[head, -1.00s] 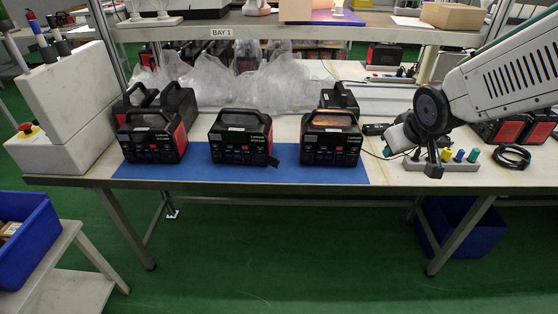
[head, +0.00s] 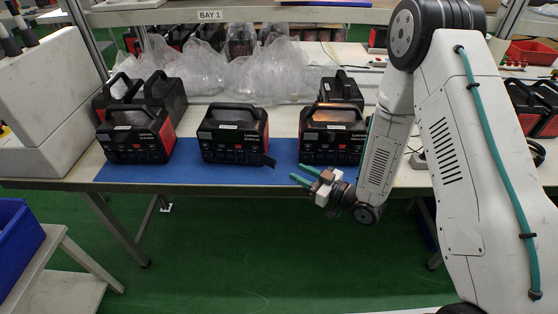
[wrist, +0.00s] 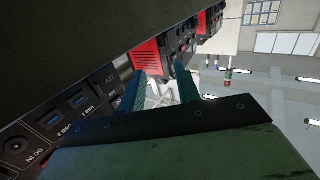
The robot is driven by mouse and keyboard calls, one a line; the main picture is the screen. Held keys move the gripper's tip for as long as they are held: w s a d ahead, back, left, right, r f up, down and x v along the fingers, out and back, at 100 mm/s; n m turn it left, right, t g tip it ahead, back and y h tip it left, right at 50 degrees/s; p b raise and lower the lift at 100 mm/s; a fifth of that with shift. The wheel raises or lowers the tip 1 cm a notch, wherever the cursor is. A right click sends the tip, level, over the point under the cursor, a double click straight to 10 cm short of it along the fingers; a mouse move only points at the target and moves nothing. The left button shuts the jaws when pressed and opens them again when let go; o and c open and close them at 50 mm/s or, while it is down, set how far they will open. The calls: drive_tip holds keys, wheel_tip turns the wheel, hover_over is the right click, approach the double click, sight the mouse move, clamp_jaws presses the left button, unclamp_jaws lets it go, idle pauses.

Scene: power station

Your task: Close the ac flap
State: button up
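Three black-and-red power stations stand in a row on a blue mat (head: 200,175). The middle station (head: 233,138) has a small dark flap (head: 269,160) sticking out at its lower right front corner. My gripper (head: 304,175) is in front of the right station (head: 331,140), near the mat's front edge. Its two green fingers are apart and empty, and point left towards the flap, with a gap between. In the wrist view the fingers (wrist: 170,88) show beside a close panel with DC and USB ports (wrist: 62,120). I cannot make out the flap there.
The left station (head: 136,138) stands apart from the middle one. More stations and clear plastic bags (head: 265,75) are behind the row. A shelf with a BAY 1 label (head: 210,15) spans above. A blue bin (head: 18,245) is at the lower left. The space before the bench is free.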

sight(275, 162)
drive_tip(key=x, duration=0.8)
drive_tip(key=shift+s+a, duration=0.2)
drive_tip(key=shift+a, duration=0.05)
clamp_jaws()
